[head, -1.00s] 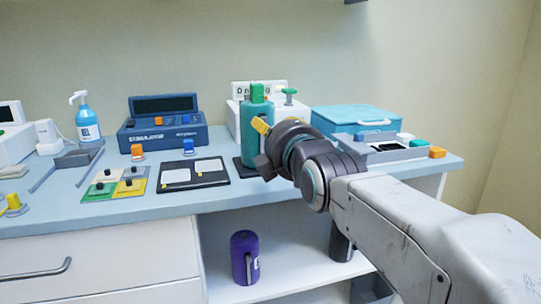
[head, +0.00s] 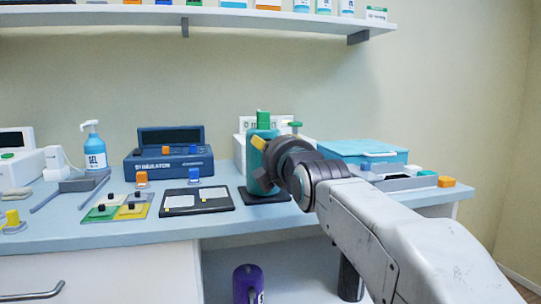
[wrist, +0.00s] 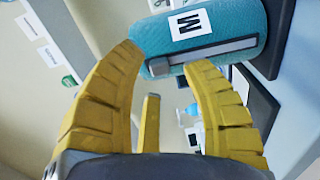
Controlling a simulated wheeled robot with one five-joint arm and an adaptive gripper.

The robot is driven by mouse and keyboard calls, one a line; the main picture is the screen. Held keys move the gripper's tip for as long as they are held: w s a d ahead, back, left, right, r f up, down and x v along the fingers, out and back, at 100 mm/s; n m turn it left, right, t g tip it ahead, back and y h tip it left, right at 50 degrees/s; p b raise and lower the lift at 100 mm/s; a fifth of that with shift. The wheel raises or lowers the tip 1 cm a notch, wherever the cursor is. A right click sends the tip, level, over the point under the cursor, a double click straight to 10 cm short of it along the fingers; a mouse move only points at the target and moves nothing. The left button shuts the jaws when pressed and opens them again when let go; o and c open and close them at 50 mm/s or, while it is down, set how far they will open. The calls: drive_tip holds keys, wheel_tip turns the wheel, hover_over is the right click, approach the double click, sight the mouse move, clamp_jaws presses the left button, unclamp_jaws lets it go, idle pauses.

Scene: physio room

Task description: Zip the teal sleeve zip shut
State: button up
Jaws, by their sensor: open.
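In the wrist view the teal sleeve (wrist: 240,20) lies across the top with a white "M" label. A grey zip track (wrist: 215,51) runs along its side, with a small light end piece (wrist: 158,66) that looks like the slider. My gripper (wrist: 160,58) is open, its yellow fingertips on either side of that piece; contact cannot be told. In the head view my gripper (head: 258,142) is at the sleeve's front right, partly hiding it.
A blue stimulator (head: 168,163), a black tray (head: 197,200) and coloured pads (head: 117,208) are left of the sleeve. A teal case (head: 360,150) and grey tray (head: 400,183) are right. A wall shelf (head: 180,17) hangs above.

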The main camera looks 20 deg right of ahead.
drive_tip(key=shift+w, duration=0.9)
